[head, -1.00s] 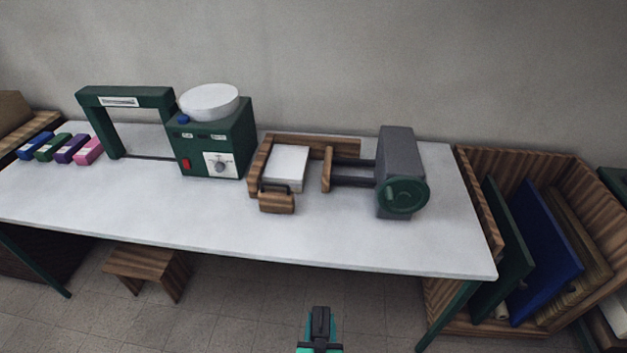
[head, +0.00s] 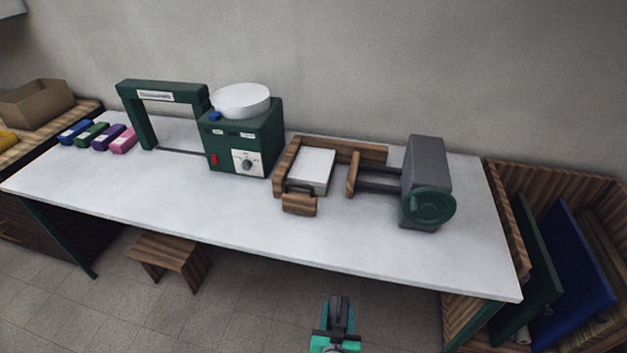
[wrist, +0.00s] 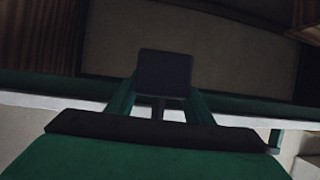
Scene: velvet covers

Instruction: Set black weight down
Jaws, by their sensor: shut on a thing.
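My gripper (head: 337,332) is low in front of the white table, in the open space before its front edge. It is shut on the black weight (head: 339,307), a small dark block. In the wrist view the weight (wrist: 164,73) sits between my green fingers (wrist: 161,100), with its dark face toward the camera. Its underside is hidden. The weight is clear of the tabletop (head: 230,222).
On the table stand a green machine with a white bowl (head: 245,135), a green frame (head: 160,92), a wooden press holding a white block (head: 311,170), and several coloured blocks (head: 100,136). A wooden bin (head: 509,220) stands at right. The table's front strip is bare.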

